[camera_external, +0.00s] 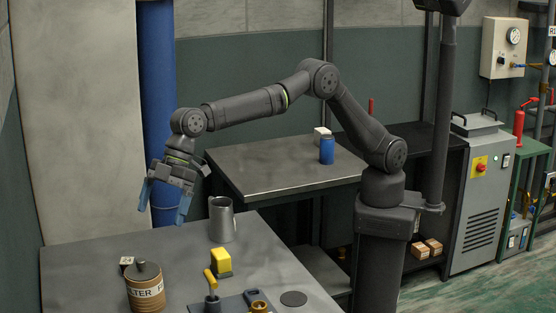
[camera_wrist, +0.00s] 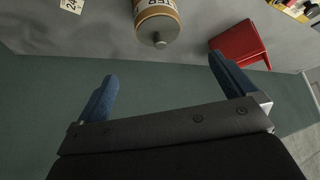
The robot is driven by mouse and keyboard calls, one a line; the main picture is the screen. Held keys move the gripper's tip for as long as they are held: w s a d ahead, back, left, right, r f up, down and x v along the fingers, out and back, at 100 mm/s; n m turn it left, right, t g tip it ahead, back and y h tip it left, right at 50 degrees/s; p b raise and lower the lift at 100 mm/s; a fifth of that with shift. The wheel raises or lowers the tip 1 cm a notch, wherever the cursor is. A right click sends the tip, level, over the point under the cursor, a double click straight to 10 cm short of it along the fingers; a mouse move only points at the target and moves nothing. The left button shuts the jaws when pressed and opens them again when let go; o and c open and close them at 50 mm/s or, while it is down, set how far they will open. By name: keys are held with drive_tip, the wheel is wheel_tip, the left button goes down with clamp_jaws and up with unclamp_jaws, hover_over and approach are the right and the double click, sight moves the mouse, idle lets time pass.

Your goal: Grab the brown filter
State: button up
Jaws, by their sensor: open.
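The brown filter (camera_external: 146,292) is a canister with a printed label band and a grey knobbed lid. It stands upright at the front left of the near grey table. In the wrist view the filter (camera_wrist: 157,14) is at the top centre, cut off by the frame edge, beyond my fingertips. My gripper (camera_external: 164,203) hangs in the air above and behind the filter, near the table's far left side. Its two blue fingers are spread wide in the wrist view (camera_wrist: 162,75), with nothing between them.
A grey metal jug (camera_external: 222,222), a yellow block (camera_external: 221,262) and a fixture with a yellow handle (camera_external: 212,285) are right of the filter. A small numbered tag (camera_wrist: 72,5) lies beside it. A red box-like object (camera_wrist: 240,42) shows in the wrist view. A blue can (camera_external: 327,150) stands on the back table.

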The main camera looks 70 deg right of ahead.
sight(142, 270)
drive_tip(key=x, duration=1.6)
drive_tip(key=shift+w+f, duration=0.15)
drive_tip(key=shift+c, duration=0.4)
drive_tip(key=c, duration=1.1)
drive_tip(key=shift+c, duration=0.5)
